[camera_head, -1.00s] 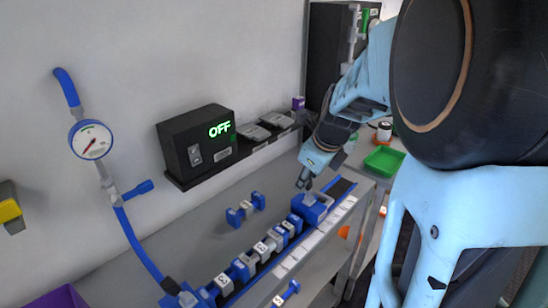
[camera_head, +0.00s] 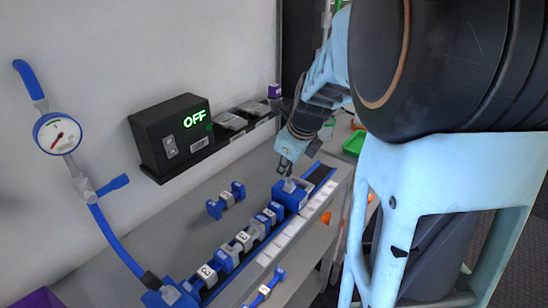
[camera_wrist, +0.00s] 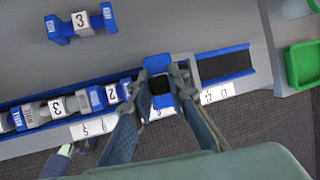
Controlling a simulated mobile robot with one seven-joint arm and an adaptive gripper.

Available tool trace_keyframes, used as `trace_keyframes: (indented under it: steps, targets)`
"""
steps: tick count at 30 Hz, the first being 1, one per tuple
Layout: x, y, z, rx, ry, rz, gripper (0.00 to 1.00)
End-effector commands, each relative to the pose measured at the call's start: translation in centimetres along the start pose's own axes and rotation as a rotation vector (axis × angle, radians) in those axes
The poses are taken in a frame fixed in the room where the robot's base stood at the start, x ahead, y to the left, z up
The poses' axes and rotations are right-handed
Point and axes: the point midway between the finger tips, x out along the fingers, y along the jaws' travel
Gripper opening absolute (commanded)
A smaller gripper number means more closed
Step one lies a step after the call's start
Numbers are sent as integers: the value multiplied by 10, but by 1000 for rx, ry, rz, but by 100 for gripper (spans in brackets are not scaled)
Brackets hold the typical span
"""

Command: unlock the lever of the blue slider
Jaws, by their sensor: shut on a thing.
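The blue slider (camera_head: 294,195) sits on the long rail near its right end. It also shows in the wrist view (camera_wrist: 156,64). My gripper (camera_head: 284,170) reaches down onto the top of the slider. In the wrist view my gripper (camera_wrist: 161,88) has its two fingers on either side of a small dark block on the slider, which looks like the lever (camera_wrist: 160,86). The fingers are shut on it. The fingers hide the lever's sides, and I cannot tell whether it is locked.
Several numbered blue and grey couplings (camera_head: 240,240) line the rail left of the slider. A loose coupling (camera_head: 226,200) lies behind it. A black box (camera_head: 172,135) reading OFF is on the wall. A green tray (camera_head: 354,144) lies beyond. The rail (camera_wrist: 224,64) right of the slider is empty.

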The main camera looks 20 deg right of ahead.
Motion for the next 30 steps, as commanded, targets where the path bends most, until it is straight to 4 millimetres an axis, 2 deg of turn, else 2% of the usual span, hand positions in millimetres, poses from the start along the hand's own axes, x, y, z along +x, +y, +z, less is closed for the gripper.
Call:
trace_keyframes:
  steps: [14,30]
  targets:
    - [-2,-8,0,29,2,62,0]
    - [1,-33,-1,147,2,353,0]
